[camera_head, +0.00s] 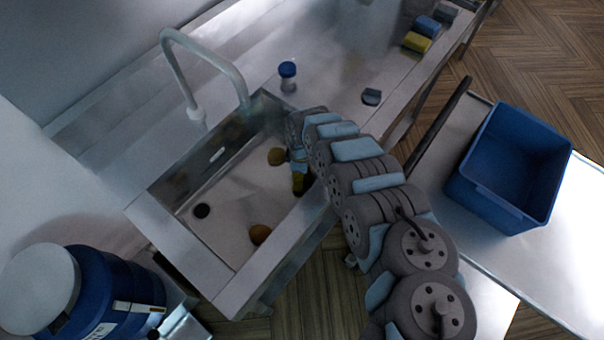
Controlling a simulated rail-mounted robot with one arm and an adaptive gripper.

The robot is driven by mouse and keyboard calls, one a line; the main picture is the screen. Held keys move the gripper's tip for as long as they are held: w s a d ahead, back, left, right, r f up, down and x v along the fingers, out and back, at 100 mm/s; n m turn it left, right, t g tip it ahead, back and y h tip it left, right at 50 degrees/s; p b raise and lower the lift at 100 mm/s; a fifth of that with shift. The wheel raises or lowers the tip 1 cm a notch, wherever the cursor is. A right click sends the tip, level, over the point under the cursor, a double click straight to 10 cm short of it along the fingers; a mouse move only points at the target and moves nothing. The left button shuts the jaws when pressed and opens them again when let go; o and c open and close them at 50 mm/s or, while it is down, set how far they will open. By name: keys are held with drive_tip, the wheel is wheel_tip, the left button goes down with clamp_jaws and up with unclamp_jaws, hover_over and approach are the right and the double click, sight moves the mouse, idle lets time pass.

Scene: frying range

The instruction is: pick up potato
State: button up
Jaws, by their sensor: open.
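Two brown potatoes lie in the metal sink basin (190,211). One potato (277,156) is near the back right of the basin, just left of my gripper. The other potato (260,234) is near the front wall of the basin. My gripper (299,183) hangs at the right side of the basin, pointing down, with yellow-brown showing at its end. My arm hides part of the basin's right side. The gripper is open, and its fingertips are small and dark here. I cannot tell whether anything lies between them.
A curved faucet (205,58) rises behind the basin. A blue-capped bottle (288,77) and a small dark object (371,97) stand on the counter. A blue bin (513,165) sits on a metal table at right. A blue barrel (110,290) stands front left.

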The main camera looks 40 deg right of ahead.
drive_tip(key=c, duration=1.3)
drive_tip(key=shift+c, duration=0.2)
drive_tip(key=shift+r, duration=0.15)
wheel_tip(320, 180, up, 28)
drive_tip(key=p, duration=0.9)
